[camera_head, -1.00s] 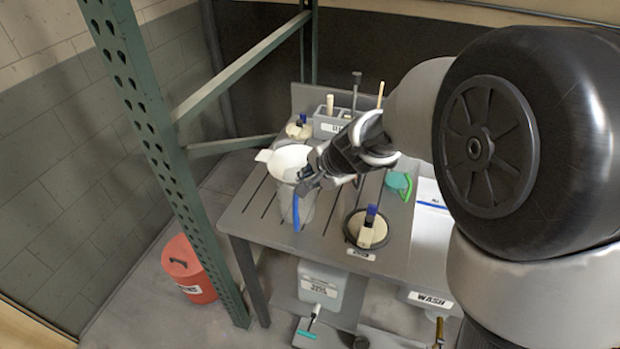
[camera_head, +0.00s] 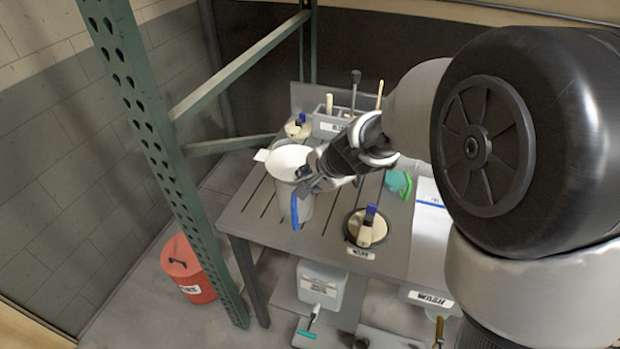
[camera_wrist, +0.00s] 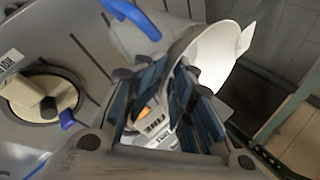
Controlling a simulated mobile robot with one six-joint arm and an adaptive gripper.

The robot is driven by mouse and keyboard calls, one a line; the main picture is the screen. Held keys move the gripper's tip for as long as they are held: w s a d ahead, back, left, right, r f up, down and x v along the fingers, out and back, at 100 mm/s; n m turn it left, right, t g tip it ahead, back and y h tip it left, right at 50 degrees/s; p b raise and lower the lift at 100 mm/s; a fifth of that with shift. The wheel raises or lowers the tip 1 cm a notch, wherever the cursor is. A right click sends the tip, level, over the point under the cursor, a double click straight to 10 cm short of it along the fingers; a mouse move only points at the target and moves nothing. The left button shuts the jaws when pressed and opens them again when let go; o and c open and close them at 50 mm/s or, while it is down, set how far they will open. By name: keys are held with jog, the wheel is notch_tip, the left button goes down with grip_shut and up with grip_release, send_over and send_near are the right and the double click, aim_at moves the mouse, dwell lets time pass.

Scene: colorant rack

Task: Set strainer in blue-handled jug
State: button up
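The white cone-shaped strainer (camera_head: 290,158) sits in the mouth of the clear jug (camera_head: 307,207), its wide rim up and a small tab sticking out to the left. The jug's blue handle (camera_head: 295,211) faces the front of the table. My gripper (camera_head: 306,178) is at the right side of the strainer's rim. In the wrist view, the fingers of my gripper (camera_wrist: 168,80) are spread apart, with part of the strainer (camera_wrist: 222,62) and an orange-and-white label (camera_wrist: 152,122) showing between and behind them. Whether a finger touches the strainer cannot be told.
A dark-rimmed pot (camera_head: 353,228) with a blue-handled brush stands to the right on the slotted grey table (camera_head: 240,212). A grey caddy (camera_head: 328,125) is behind. A green rack post (camera_head: 165,160) stands left, near a red bucket (camera_head: 188,268) on the floor.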

jog(key=shift+r+p, duration=0.4)
jog(key=p+v, duration=0.5)
jog(key=v, duration=0.6)
jog(key=s+d+r+n+h, duration=0.1)
jog(key=s+d+n, duration=0.2)
jog(key=s, duration=0.5)
jog(key=s+d+r+n+g+h, duration=0.1)
jog(key=s+d+r+n, duration=0.1)
jog(key=s, duration=0.6)
jog(key=s+d+r+n+h, duration=0.2)
jog(key=s+d+n, duration=0.2)
jog(key=s, duration=0.5)
jog(key=shift+d+r+n+g, duration=0.2)
jog(key=shift+d+n+g, duration=0.1)
jog(key=shift+n, duration=0.9)
